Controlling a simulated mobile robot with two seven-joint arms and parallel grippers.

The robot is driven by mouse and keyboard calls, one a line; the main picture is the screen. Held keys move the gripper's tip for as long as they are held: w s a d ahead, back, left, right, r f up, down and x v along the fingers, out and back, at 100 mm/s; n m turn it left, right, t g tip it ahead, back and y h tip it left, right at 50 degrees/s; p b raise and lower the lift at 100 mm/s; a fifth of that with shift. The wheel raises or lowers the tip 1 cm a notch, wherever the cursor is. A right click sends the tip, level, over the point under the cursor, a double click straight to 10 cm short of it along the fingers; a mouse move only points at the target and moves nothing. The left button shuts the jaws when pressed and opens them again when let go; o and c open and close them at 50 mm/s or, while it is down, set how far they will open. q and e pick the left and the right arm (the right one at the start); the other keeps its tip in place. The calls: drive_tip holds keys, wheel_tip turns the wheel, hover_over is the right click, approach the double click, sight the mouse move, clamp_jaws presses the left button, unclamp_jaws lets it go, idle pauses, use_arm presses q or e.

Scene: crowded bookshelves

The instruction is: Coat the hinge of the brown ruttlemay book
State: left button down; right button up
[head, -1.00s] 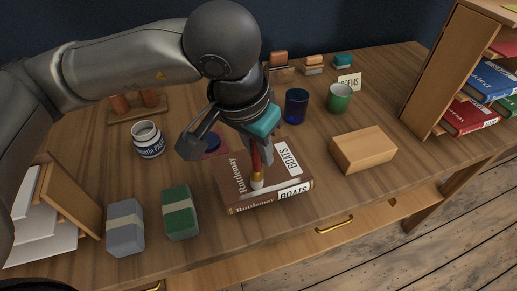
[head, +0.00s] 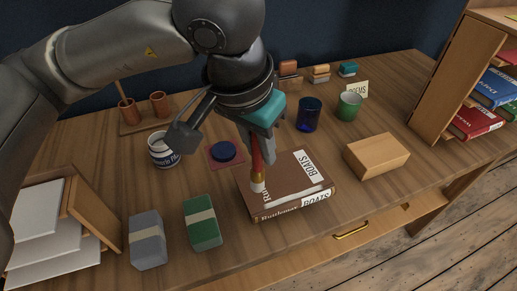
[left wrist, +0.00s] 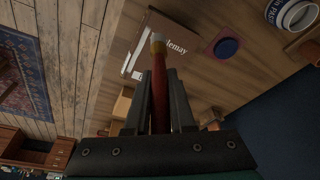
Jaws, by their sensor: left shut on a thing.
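The brown Ruttlemay book (head: 288,170) lies flat on the desk, its lettered spine facing the front, with a white BOATS label on its cover. It also shows in the left wrist view (left wrist: 133,48). A pale streak (head: 300,196) runs along the cover beside the spine edge. My left gripper (head: 256,150) is shut on a brush (head: 257,172) with a red handle, gold ferrule and pale bristles. The brush points down over the left part of the cover; I cannot tell whether its bristles touch. In the left wrist view the brush (left wrist: 159,85) stands between the fingers. My right gripper is out of view.
A white labelled jar (head: 164,150) and a dark blue round thing on a red mat (head: 223,152) stand left of the book. Green (head: 202,224) and grey (head: 147,241) blocks stand front left. A wooden block (head: 376,155) and cups are to the right.

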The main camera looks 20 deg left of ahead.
use_arm(q)
drive_tip(key=shift+r+p, duration=0.7)
drive_tip(key=shift+r, duration=1.05)
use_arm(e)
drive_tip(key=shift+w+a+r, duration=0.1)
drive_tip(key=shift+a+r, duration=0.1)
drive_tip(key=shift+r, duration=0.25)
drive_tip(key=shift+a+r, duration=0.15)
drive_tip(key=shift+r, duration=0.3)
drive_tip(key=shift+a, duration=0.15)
